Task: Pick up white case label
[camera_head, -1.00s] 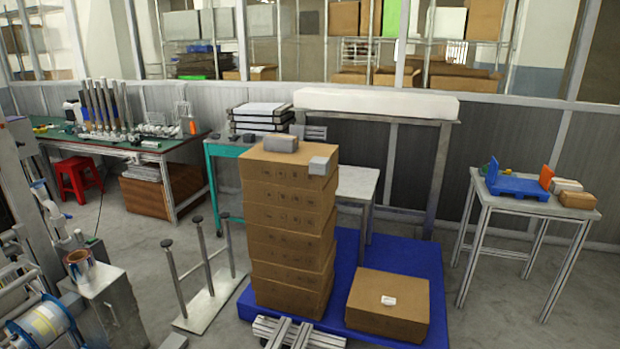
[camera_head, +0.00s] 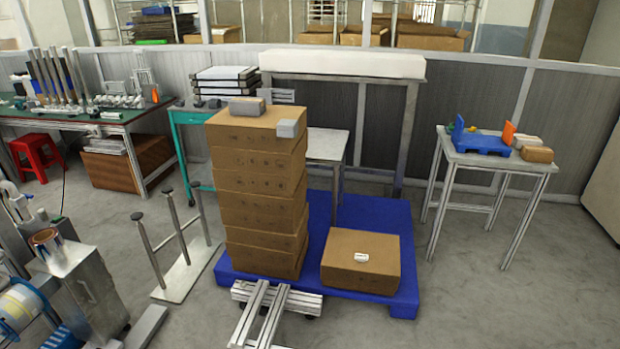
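A small white label (camera_head: 361,257) lies on top of a single brown cardboard box (camera_head: 361,278). The box sits at the right front of a blue pallet (camera_head: 404,302). Neither of my grippers shows in the head view, so I cannot see whether they are open or shut. Nothing covers the label.
A tall stack of brown boxes (camera_head: 258,195) stands left of the single box. Aluminium profiles (camera_head: 262,300) lie before the pallet. A small table (camera_head: 487,160) with a blue tray stands at the right. Metal posts (camera_head: 172,240) stand on the left. Floor (camera_head: 500,300) at the right front is clear.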

